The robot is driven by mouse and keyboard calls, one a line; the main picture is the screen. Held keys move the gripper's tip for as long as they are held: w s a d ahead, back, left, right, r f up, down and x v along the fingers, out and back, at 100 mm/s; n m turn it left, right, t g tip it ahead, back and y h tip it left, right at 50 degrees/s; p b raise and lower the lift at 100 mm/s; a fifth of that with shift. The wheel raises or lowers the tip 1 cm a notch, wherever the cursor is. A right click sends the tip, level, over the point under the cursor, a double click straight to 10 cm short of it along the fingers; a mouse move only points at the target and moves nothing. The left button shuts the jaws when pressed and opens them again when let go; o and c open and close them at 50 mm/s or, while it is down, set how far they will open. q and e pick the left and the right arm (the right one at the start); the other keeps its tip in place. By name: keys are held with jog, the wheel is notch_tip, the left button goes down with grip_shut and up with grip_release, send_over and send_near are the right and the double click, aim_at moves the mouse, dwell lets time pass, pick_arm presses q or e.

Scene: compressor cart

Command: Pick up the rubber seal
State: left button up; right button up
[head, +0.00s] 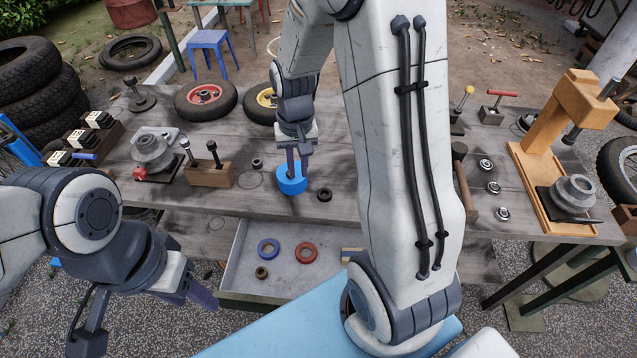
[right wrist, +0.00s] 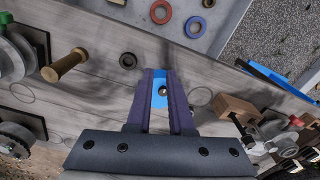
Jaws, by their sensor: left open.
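Several rings could be the rubber seal; I cannot tell which one is meant. A black ring (head: 324,194) lies flat on the bench; it also shows in the right wrist view (right wrist: 127,60). A blue ring (head: 268,248), a red ring (head: 306,252) and a small brown ring (head: 262,272) lie in the open drawer. My right gripper (head: 297,172) points down at a blue round object (head: 291,184) left of the black ring. A dark knob shows between its fingers (right wrist: 162,90); whether they grip it is unclear. My left gripper (head: 145,316) is open and empty, left of the drawer.
The grey drawer (head: 236,262) juts out below the bench's front edge. A wooden block (head: 210,174) with upright pins and a grey fitting (head: 152,152) stand left on the bench. A mallet (head: 464,182), several metal rings and an orange press (head: 545,125) are right. Wheels lie behind.

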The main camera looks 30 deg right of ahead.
jog(key=w+d+f+m, duration=0.1)
jog(key=d+f+m, duration=0.25)
jog(key=d, duration=0.55)
send_over(329, 194)
notch_tip(329, 194, down, 6)
jog(key=shift+w+a+r, duration=0.1)
jog(key=shift+r, duration=0.15)
jog(key=shift+f+p, duration=0.45)
jog(key=shift+f, duration=2.45)
grip_shut()
